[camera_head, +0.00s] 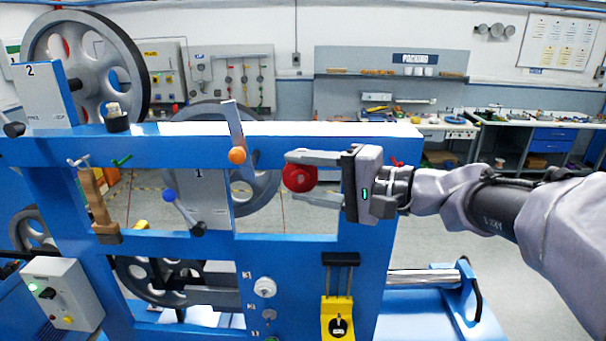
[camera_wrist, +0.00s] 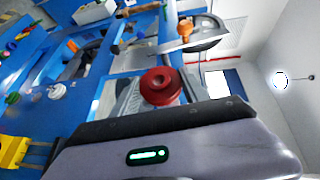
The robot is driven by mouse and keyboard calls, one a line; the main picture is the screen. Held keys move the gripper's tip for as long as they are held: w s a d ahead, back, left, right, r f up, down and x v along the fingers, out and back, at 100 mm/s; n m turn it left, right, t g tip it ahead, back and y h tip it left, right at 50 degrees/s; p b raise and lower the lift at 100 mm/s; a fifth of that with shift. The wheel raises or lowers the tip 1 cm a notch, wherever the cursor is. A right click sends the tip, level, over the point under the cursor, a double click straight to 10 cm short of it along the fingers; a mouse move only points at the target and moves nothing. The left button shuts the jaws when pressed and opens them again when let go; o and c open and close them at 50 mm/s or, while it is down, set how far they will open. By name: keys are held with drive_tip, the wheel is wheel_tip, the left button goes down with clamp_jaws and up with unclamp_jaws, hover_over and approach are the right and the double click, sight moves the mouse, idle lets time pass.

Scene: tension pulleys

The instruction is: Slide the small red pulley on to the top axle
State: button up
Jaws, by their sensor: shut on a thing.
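The small red pulley (camera_head: 299,177) is between the two fingers of my gripper (camera_head: 292,177), which is shut on it. They are in front of the window of the blue frame, below its top beam. I cannot tell for certain which part is the top axle.
A yellow block (camera_head: 337,318) stands below my gripper.

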drive_tip(key=shift+w+b, duration=0.45)
drive_tip(key=shift+w, duration=1.1)
drive_tip(key=shift+f+b, duration=0.15)
drive_tip(key=shift+b, duration=0.4)
drive_tip(key=shift+w, duration=0.1)
drive_tip(key=shift+w+d, duration=0.1)
drive_tip(key=shift+w, duration=0.65)
drive_tip(key=shift+r, duration=0.2)
